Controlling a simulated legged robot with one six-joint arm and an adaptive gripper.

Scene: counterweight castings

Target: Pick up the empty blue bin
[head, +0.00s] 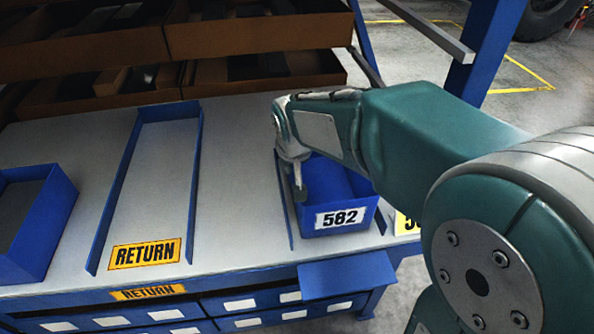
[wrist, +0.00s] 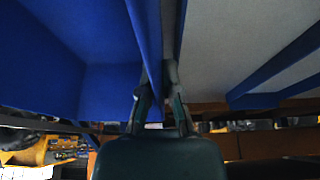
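The blue bin labelled 562 (head: 341,216) stands on the grey worktop near the front edge, upright. The part of its inside that shows is bare blue. My gripper (head: 299,186) points down at the bin's left wall. In the wrist view the fingers (wrist: 160,98) are on either side of a blue wall (wrist: 147,40), with the bin's inside (wrist: 60,60) to the left. A gap shows between the wall and the right finger. The fingers look parted and not closed on the wall. The bin's back right part is hidden behind my arm.
An empty lane with a yellow RETURN label (head: 146,253) lies to the left between blue rails. Another blue bin (head: 35,215) stands at the far left. Brown boxes (head: 255,75) fill shelves behind. A blue post (head: 487,50) stands at the right.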

